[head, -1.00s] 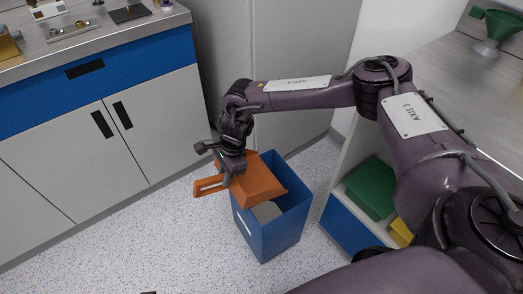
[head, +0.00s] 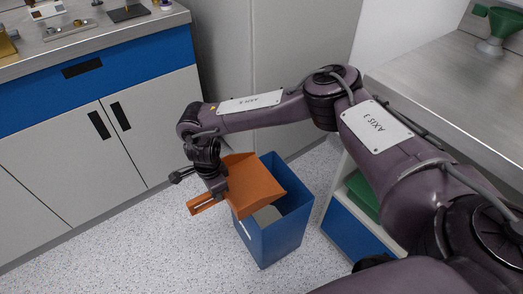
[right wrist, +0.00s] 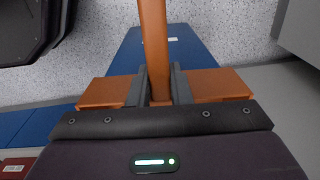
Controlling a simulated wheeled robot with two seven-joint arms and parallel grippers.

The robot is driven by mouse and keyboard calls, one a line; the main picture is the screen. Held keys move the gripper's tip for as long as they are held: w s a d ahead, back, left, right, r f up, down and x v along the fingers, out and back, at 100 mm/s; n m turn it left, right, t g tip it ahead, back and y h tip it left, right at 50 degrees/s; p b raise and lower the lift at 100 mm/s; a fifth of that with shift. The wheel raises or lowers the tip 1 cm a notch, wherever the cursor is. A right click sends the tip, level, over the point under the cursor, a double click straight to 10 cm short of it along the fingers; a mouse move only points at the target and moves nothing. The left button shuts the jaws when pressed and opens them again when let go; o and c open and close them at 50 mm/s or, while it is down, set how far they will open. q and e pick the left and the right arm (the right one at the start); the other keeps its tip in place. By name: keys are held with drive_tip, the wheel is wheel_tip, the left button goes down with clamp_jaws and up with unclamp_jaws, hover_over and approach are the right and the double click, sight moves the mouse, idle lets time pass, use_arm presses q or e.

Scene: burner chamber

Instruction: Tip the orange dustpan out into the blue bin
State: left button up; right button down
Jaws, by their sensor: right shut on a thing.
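The orange dustpan (head: 254,186) is in the head view, held over the left side of the blue bin (head: 268,240). Its pan points right over the bin's opening and its handle sticks out to the left. My right gripper (head: 217,186) is shut on the dustpan near its handle. In the right wrist view the gripper's fingers (right wrist: 158,86) clamp an orange bar of the dustpan (right wrist: 154,40). A grey surface shows inside the bin; whether anything lies in the pan is hard to tell. My left gripper is not in view.
A counter with blue and grey cabinets (head: 110,125) stands at the left. A grey bench (head: 440,100) with a green funnel (head: 500,25) is at the right, with a shelf holding a green box (head: 362,195) below. Speckled floor is clear left of the bin.

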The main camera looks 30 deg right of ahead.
drive_tip(key=shift+r+p, duration=2.05)
drive_tip(key=shift+r, duration=1)
